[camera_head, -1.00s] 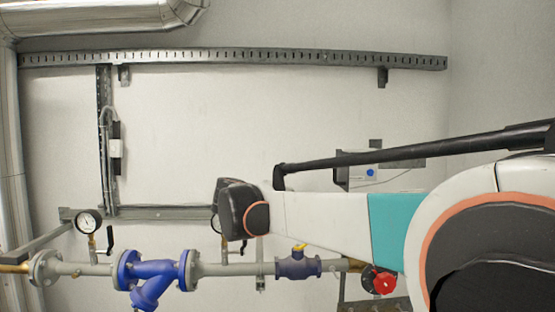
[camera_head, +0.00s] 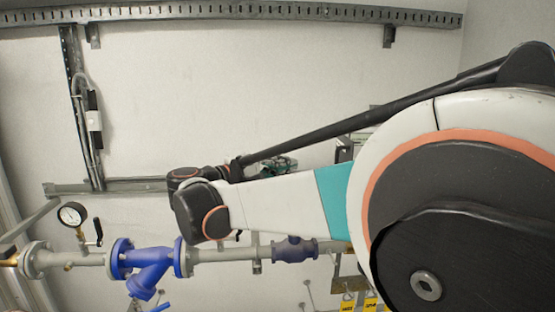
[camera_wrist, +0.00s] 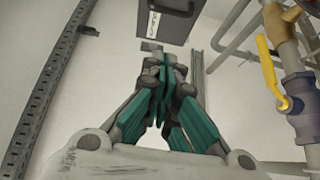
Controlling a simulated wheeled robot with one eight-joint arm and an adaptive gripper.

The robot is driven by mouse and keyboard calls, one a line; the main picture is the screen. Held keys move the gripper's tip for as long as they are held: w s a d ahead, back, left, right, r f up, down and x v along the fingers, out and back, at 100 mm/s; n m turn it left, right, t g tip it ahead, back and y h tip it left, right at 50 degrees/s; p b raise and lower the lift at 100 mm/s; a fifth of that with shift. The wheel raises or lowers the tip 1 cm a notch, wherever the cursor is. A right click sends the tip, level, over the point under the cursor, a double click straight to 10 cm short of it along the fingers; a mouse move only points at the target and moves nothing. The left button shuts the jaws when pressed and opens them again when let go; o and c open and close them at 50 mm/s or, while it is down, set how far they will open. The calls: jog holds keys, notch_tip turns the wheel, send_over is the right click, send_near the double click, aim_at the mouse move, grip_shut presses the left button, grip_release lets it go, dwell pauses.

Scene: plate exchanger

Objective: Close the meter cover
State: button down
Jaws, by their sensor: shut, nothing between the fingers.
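In the wrist view, a dark grey box (camera_wrist: 170,18) with a white label stands at the top edge, partly cut off by the frame. It may be the meter; I cannot tell its cover or how far that is open. My gripper (camera_wrist: 160,55) has teal fingers that are together and empty, pointing at the box, its tips just below the box's lower edge in the picture. In the head view my gripper (camera_head: 282,165) is small and partly hidden behind my arm. Only a sliver of a grey box (camera_head: 345,150) shows there behind my arm.
A blue valve (camera_head: 150,262), a pressure gauge (camera_head: 72,214) and pipework run along the wall below my arm. A slotted rail (camera_head: 240,14) crosses the wall above. A yellow lever (camera_wrist: 270,70) on a pipe valve stands right of my gripper in the wrist view.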

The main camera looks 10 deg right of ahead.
jog(key=w+d+p, duration=0.2)
jog(key=w+d, duration=0.1)
jog(key=d, duration=0.7)
jog(key=shift+f, duration=0.1)
jog(key=shift+d, duration=0.1)
jog(key=shift+s+d+n+t+y, duration=0.4)
jog(key=shift+n+t+y, duration=0.1)
jog(key=shift+t, duration=0.2)
